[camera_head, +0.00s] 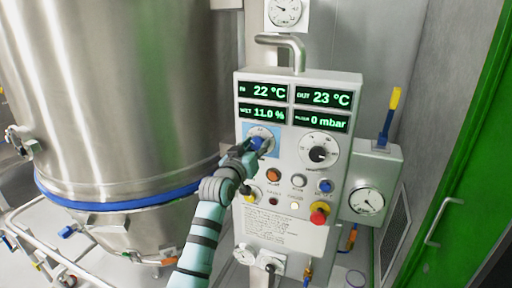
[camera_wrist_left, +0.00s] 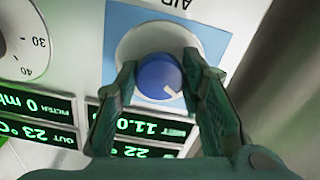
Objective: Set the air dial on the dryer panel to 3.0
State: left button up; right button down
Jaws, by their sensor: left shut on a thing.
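The dryer panel (camera_head: 285,222) is a pale upright box in the head view. Its air dial (camera_wrist_left: 158,78) is a blue round knob with a white pointer mark, on a white disc (camera_wrist_left: 135,42) within a light blue square marked AIR. In the wrist view the pointer mark is toward the lower right of the knob. My left gripper (camera_wrist_left: 156,82) is shut on the knob, one finger on each side. In the head view the left gripper (camera_head: 257,146) covers much of the dial (camera_head: 257,142). The dial's scale numbers cannot be read. My right gripper is not in view.
Green displays (camera_head: 262,91) read 22 °C, 23 °C, 11.0 % and 0 mbar. A second dial with a black knob (camera_head: 318,154) sits to the right. Buttons and a red-and-yellow stop button (camera_head: 319,213) lie below. A large steel vessel (camera_head: 120,90) stands at left.

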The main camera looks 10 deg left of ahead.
pick_arm(q)
jog(key=shift+m, duration=0.3)
jog(key=m, duration=0.5)
jog(key=shift+m+b, duration=0.3)
jog(key=shift+b, duration=0.05)
jog(key=m+b, duration=0.1)
jog(key=m, duration=0.4)
jog(key=m+b, duration=0.1)
jog(key=m, duration=0.5)
jog(key=shift+a+m, duration=0.1)
jog(key=shift+m, duration=0.3)
jog(key=m+b, duration=0.1)
jog(key=m, duration=0.5)
jog(key=shift+b, duration=0.4)
jog(key=o, duration=1.1)
jog(key=shift+o, duration=0.2)
